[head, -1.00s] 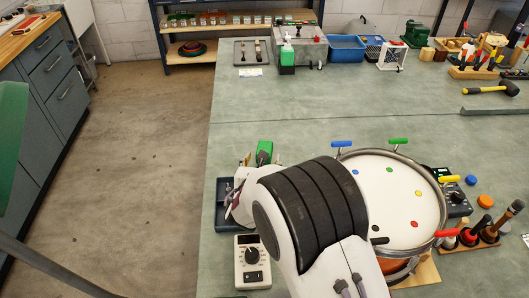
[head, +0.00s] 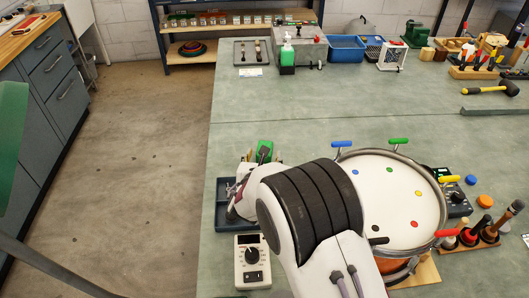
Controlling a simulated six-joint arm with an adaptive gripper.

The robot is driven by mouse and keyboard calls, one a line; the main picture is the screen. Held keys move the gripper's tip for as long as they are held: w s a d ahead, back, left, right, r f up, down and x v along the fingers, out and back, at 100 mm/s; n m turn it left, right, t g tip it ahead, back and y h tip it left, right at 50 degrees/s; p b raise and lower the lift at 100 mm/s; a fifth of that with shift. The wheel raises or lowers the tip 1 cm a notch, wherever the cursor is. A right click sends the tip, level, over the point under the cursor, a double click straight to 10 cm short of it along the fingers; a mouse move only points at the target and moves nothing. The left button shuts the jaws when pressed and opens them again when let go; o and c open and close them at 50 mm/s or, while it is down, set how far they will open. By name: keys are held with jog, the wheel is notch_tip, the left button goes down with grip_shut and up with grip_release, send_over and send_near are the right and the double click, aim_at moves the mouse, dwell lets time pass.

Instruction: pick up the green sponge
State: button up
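A small green block, which looks like the green sponge (head: 267,146), shows at the left of the near bench, just beyond the dark blue tray. My gripper (head: 262,156) is at the block, with a dark finger part in front of its green face. My white and black arm link covers much of the gripper, so I cannot tell whether the fingers touch the block or how far apart they are.
The dark blue tray (head: 222,217) and a meter with a dial (head: 252,262) lie close by my arm. A drum (head: 400,190) with coloured pegs stands to the right. A tool rack (head: 478,238) is further right. The bench middle is clear.

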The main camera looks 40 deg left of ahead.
jog(key=shift+w, duration=0.1)
jog(key=shift+x, duration=2.5)
jog(key=shift+a, duration=0.15)
jog(key=c, duration=0.9)
